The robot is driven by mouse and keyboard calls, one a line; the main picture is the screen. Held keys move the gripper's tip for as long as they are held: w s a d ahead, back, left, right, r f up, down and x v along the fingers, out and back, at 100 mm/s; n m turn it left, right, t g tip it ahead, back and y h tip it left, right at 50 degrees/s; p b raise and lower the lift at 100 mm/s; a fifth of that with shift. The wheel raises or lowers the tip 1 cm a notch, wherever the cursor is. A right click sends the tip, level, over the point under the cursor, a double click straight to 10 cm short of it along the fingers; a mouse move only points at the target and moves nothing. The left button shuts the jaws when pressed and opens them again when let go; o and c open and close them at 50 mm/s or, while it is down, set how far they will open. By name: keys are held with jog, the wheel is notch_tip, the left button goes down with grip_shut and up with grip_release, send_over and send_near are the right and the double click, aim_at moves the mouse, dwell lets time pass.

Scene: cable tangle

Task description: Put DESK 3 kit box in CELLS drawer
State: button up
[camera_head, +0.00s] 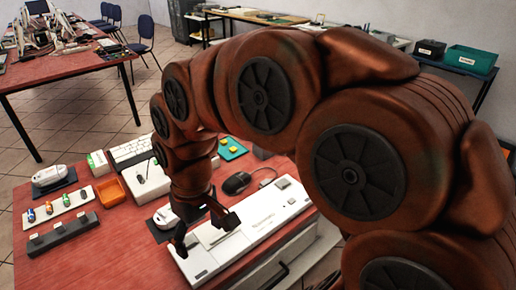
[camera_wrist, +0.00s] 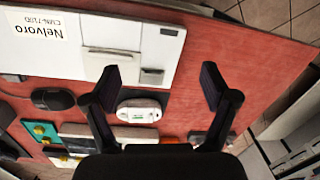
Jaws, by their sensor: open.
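I cannot pick out the DESK 3 kit box; no label in view reads that clearly. No readable CELLS label shows either. A grey drawer front with a dark handle (camera_head: 283,272) shows under the table's near edge, and pale drawer-like fronts (camera_wrist: 296,155) show at the lower right of the wrist view. My gripper (camera_head: 207,234) is low over the table, above the long white Nelvoro unit (camera_head: 262,226). In the wrist view my gripper (camera_wrist: 161,86) is open with nothing between its fingers.
A white rounded device on a dark pad (camera_head: 164,217) sits beside the gripper. An orange tray (camera_head: 111,191), a keyboard (camera_head: 130,152) and a dark mouse (camera_head: 237,183) stand on the red table. A labelled teal bin (camera_head: 470,61) and black box (camera_head: 430,49) are on the back bench.

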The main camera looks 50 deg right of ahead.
jog(key=w+d+t+b, duration=0.2)
jog(key=w+d+t, duration=0.1)
jog(key=w+d, duration=1.5)
jog(key=d+f, duration=0.1)
jog(key=d, duration=0.6)
jog(key=d+f+m+t+b, duration=0.1)
jog(key=d, duration=0.7)
jog(key=w+d+f+m+h, duration=0.1)
jog(key=d, duration=0.7)
jog(key=shift+d+f+t+b, duration=0.1)
jog(key=shift+f+t+b, duration=0.2)
jog(key=shift+t, duration=0.1)
jog(key=shift+d+f+m, duration=0.2)
jog(key=shift+f+m, duration=0.05)
jog(key=shift+m, duration=0.05)
jog(key=shift+x, duration=0.8)
jog(key=shift+d+p+x, duration=0.2)
jog(key=shift+x, duration=1.15)
jog(key=shift+d+p+x, duration=0.2)
jog(key=shift+d+x, duration=0.05)
jog(key=shift+x, duration=1.15)
jog(key=shift+c, duration=0.3)
